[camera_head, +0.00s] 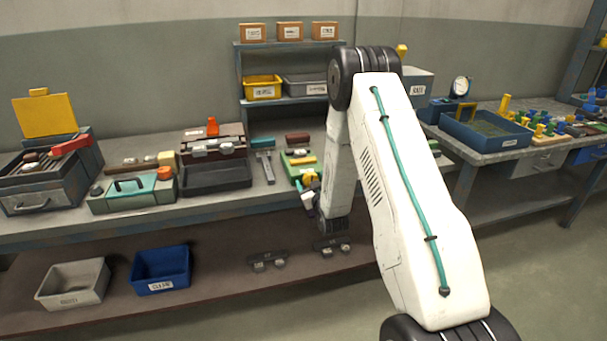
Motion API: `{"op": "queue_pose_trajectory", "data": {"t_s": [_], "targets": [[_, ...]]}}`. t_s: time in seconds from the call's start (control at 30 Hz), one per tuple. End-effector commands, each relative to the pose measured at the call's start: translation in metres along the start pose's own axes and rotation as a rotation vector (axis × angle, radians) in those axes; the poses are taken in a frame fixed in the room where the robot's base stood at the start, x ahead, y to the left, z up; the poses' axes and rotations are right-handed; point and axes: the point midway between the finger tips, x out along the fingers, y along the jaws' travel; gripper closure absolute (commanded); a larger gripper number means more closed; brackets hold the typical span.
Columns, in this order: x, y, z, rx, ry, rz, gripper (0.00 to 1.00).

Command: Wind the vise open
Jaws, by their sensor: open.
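I cannot make out a vise for certain. A small green device (290,160) with red and yellow parts stands near the bench's front edge, just left of my arm, and may be the vise; its handle is not clear and my arm may hide part of it. My gripper (311,190) is small in the picture, at the bench's front edge beside this device. It is open, and I see nothing held in it. Whether it touches the device cannot be told.
The workbench (60,229) also bears a green box with a handle (130,193), a dark open case (215,178) and a grey unit with a yellow lid (40,185). A white bin (72,284) and blue bin (161,268) stand on the lower shelf. Floor is clear at right.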

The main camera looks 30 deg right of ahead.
Motion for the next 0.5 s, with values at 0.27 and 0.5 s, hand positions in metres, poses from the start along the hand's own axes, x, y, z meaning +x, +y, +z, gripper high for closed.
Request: {"op": "queue_pose_trajectory", "data": {"t_s": [0.27,0.5], "targets": [[-0.020,0.001,0.001,0.256,-0.003,0.000,0.29],[-0.068,0.002,0.001,0.254,-0.003,0.000,0.29]]}}
